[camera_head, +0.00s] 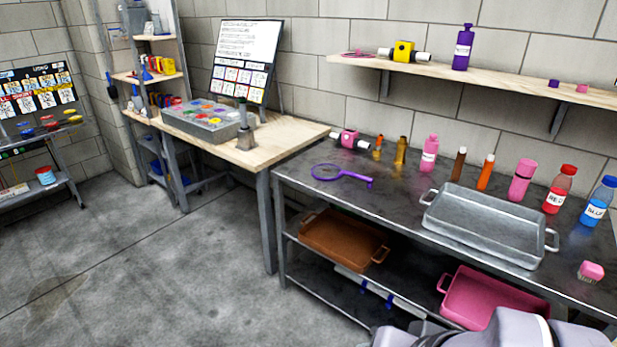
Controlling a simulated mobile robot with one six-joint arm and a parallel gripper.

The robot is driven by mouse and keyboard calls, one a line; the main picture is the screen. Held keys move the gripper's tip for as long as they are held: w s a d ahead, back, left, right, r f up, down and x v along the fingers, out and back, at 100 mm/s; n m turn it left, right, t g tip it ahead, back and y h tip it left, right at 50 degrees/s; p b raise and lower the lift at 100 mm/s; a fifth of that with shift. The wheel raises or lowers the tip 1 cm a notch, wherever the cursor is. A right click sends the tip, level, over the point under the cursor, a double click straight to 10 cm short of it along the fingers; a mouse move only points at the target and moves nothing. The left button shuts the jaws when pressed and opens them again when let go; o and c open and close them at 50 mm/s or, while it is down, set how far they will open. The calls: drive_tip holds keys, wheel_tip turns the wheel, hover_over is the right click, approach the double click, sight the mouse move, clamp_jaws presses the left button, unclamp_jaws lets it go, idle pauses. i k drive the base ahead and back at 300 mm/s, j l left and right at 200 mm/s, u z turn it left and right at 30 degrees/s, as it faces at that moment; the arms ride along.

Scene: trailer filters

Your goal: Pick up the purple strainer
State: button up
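The purple strainer (343,177) lies flat on the dark metal table (395,205), near its left end. A grey and white part of my own arm shows at the bottom right, in front of the table. My gripper's fingers are not visible, and nothing touches the strainer.
A metal tray (484,229) sits right of the strainer. Behind stand a pink camera-like item (349,139), a pink bottle (429,153) and several other bottles. A wooden shelf (480,75) hangs above. A wooden table (270,143) adjoins at left. The floor (150,260) at left is clear.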

sight(323, 172)
drive_tip(key=i+j, duration=0.25)
drive_tip(key=i, duration=0.3)
drive_tip(key=i+j+z, duration=0.1)
drive_tip(key=i, duration=0.45)
drive_tip(key=i+j, duration=0.35)
drive_tip(key=i, duration=0.15)
drive_tip(key=i+j+z, duration=0.1)
drive_tip(key=i+j, duration=0.2)
drive_tip(key=i, duration=0.25)
drive_tip(key=i+j, duration=0.3)
drive_tip(key=i, duration=0.25)
drive_tip(key=l+z, duration=0.05)
